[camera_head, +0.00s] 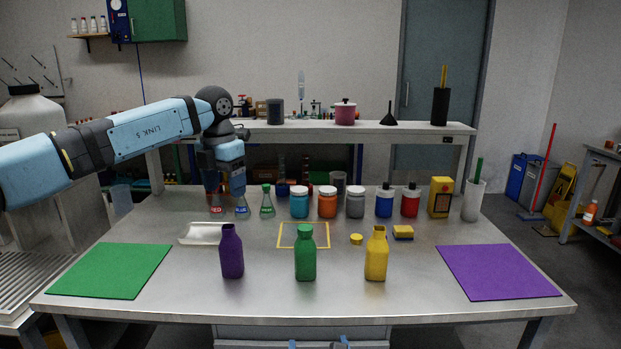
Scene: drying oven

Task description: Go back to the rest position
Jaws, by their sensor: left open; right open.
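My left arm reaches in from the left, and its gripper (225,188) points down at the back left of the table. The gripper is open. It is over or just in front of a red-labelled flask (216,209) and a blue-labelled flask (242,208), and hides their upper parts. I cannot tell whether it touches them. A green flask (267,208) stands just to the right, clear of the gripper. My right gripper is not in view; only small light-blue parts show at the bottom edge.
The metal table (200,300) carries a purple bottle (231,254), green bottle (305,256) and yellow bottle (376,257). Several jars stand behind, and a white tray (203,234) lies left. A green mat (110,270) and purple mat (497,271) lie at the sides. A shelf (420,128) spans the back.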

